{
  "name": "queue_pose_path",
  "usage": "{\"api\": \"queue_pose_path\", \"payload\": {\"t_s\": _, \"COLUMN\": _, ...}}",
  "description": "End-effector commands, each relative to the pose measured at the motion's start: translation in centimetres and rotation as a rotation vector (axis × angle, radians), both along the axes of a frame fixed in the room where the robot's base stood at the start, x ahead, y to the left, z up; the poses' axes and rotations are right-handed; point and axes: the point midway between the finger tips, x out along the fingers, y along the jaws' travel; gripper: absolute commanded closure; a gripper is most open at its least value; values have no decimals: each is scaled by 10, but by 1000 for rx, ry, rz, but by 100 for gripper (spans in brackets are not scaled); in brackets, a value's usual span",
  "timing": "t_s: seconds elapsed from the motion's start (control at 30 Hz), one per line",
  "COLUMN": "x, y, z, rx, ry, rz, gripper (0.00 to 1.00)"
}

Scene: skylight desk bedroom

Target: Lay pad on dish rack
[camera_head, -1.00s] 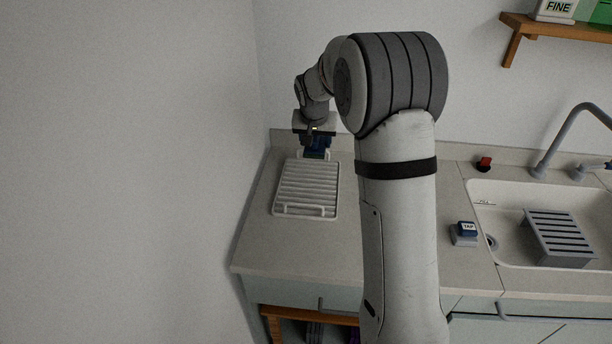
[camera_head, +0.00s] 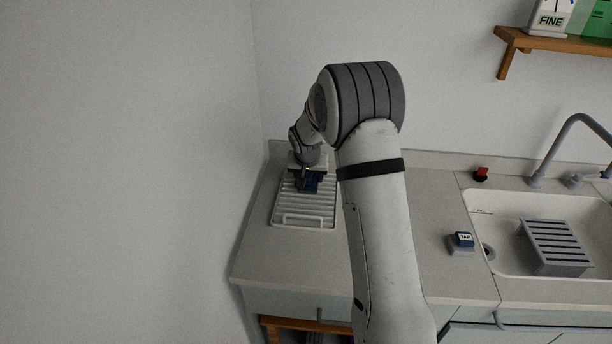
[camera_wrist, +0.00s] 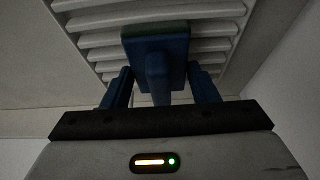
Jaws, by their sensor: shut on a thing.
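The white slatted dish rack (camera_head: 306,210) lies on the counter at the left in the head view. Its slats also show in the wrist view (camera_wrist: 98,40). My gripper (camera_head: 309,181) is over the back half of the rack. In the wrist view my gripper (camera_wrist: 162,88) is shut on the blue handle of the pad (camera_wrist: 166,38). The pad is a blue block with a dark greenish strip along its far edge. It is over the rack slats; I cannot tell whether it touches them. In the head view my arm and gripper hide part of the pad.
A small block marked TAP (camera_head: 463,240) stands on the counter left of the sink (camera_head: 500,207). A grey slatted basket (camera_head: 557,246) sits in the sink. A red and black object (camera_head: 481,173) is near the back wall. The left wall is close to the rack.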

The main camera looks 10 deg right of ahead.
Motion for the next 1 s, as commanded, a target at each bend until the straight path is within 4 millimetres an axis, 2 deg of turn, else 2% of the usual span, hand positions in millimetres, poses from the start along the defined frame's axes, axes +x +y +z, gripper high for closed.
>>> {"api": "queue_pose_path", "payload": {"t_s": 0.17, "x": 0, "y": 0, "z": -4, "rx": 0, "ry": 0, "rz": -1, "gripper": 73}}
{"api": "queue_pose_path", "payload": {"t_s": 0.2, "x": 0, "y": 0, "z": -4, "rx": 0, "ry": 0, "rz": -1, "gripper": 46}}
{"api": "queue_pose_path", "payload": {"t_s": 0.47, "x": 0, "y": -1, "z": -2, "rx": -1, "ry": 0, "rz": -1, "gripper": 25}}
{"api": "queue_pose_path", "payload": {"t_s": 0.83, "x": -1, "y": -1, "z": 5, "rx": 0, "ry": -1, "rz": -2, "gripper": 25}}
{"api": "queue_pose_path", "payload": {"t_s": 1.0, "x": -12, "y": 3, "z": 32, "rx": 0, "ry": -4, "rz": -1, "gripper": 25}}
